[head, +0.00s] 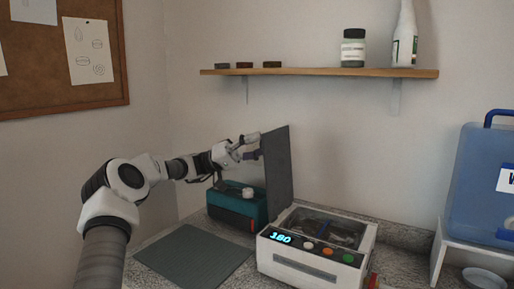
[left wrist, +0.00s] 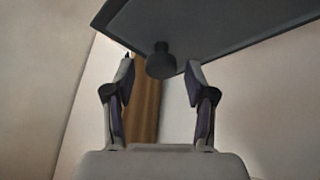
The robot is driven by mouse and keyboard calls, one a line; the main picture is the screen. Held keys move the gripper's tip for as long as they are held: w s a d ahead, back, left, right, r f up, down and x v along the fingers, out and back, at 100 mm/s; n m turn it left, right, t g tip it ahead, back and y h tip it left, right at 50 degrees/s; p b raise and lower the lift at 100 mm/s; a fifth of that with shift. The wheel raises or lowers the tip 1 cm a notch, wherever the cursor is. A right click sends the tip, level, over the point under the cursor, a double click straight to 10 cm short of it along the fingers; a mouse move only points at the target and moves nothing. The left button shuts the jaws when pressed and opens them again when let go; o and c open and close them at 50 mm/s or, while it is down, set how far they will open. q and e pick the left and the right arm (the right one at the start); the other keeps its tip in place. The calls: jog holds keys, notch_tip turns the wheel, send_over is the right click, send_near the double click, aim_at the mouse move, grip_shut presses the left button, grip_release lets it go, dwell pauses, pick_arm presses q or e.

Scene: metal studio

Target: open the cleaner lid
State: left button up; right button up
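The cleaner (head: 310,262) is a white box with a lit "180" display and several coloured knobs. Its dark grey lid (head: 277,175) stands nearly upright at the cleaner's left side, leaving the basin open. My left gripper (head: 252,147) is at the lid's left face, near the top. In the left wrist view, the lid (left wrist: 225,25) crosses the top, with a dark round knob (left wrist: 161,62) on it. The knob lies between the spread fingertips of my left gripper (left wrist: 160,68), with gaps on both sides. My right gripper is not in view.
A teal box (head: 232,208) stands behind the left arm, beside the lid. A dark mat (head: 195,258) lies left of the cleaner. A blue water container (head: 475,185) sits on a white stand at right. A wooden shelf (head: 330,72) hangs above.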

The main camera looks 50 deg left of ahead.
pick_arm(q)
jog(key=shift+f, duration=0.1)
jog(key=v, duration=1.2)
